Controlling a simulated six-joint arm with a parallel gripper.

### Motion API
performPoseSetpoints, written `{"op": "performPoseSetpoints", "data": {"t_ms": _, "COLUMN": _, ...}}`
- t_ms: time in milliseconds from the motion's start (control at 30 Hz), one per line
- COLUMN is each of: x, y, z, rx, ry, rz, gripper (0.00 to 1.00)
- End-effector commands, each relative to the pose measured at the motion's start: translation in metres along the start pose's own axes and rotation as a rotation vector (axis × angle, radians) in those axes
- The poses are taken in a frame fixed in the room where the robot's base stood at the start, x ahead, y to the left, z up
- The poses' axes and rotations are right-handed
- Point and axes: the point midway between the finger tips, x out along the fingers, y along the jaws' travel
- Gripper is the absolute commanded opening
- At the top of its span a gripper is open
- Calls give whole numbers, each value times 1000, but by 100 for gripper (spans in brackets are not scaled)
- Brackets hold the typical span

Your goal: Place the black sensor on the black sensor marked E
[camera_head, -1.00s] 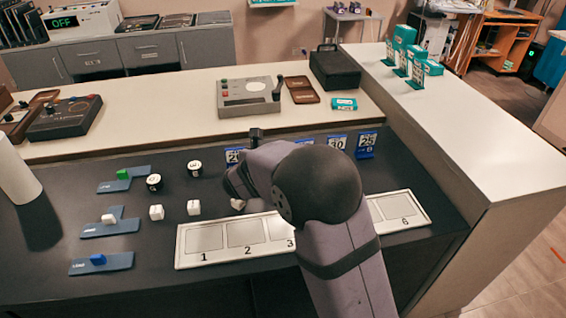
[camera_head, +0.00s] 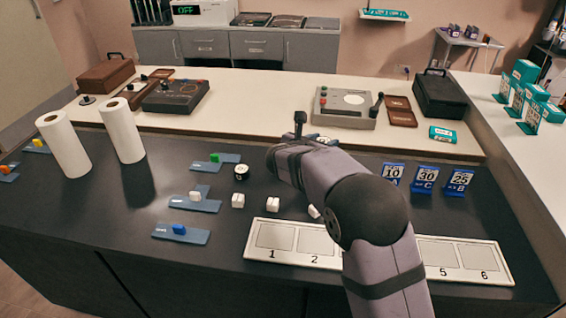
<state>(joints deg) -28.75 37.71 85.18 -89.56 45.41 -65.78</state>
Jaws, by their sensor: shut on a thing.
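A black sensor (camera_head: 241,172) with a white top stands on the dark bench, left of my wrist. Its letter is too small to read. My gripper (camera_head: 284,166) is at the end of my wrist, right of this sensor. Its fingers are hidden behind my wrist. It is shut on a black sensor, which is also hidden. The spot where a second black sensor stood is covered by my wrist.
White cubes (camera_head: 238,201) stand in front, one close to my arm. A numbered white tray (camera_head: 312,240) lies along the front edge, partly behind my arm. Blue holders (camera_head: 196,203) are at left, two white rolls (camera_head: 123,131) further left. Blue number cards (camera_head: 426,179) stand at right.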

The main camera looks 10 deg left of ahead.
Motion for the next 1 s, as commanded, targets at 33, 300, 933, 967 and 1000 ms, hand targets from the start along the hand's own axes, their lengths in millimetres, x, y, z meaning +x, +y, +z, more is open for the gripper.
{"op": "performPoseSetpoints", "data": {"t_ms": 33, "x": -4, "y": 22, "z": 2, "rx": -9, "ry": -1, "rz": 29, "gripper": 14}}
{"op": "performPoseSetpoints", "data": {"t_ms": 300, "x": -24, "y": 100, "z": 3, "rx": -53, "ry": -3, "rz": 137, "gripper": 14}}
{"op": "performPoseSetpoints", "data": {"t_ms": 933, "x": -15, "y": 122, "z": -36, "rx": -70, "ry": -2, "rz": 169, "gripper": 14}}
{"op": "performPoseSetpoints", "data": {"t_ms": 967, "x": -14, "y": 122, "z": -40, "rx": -69, "ry": -3, "rz": 169, "gripper": 14}}
{"op": "performPoseSetpoints", "data": {"t_ms": 1000, "x": -12, "y": 122, "z": -44, "rx": -69, "ry": -3, "rz": 169, "gripper": 14}}
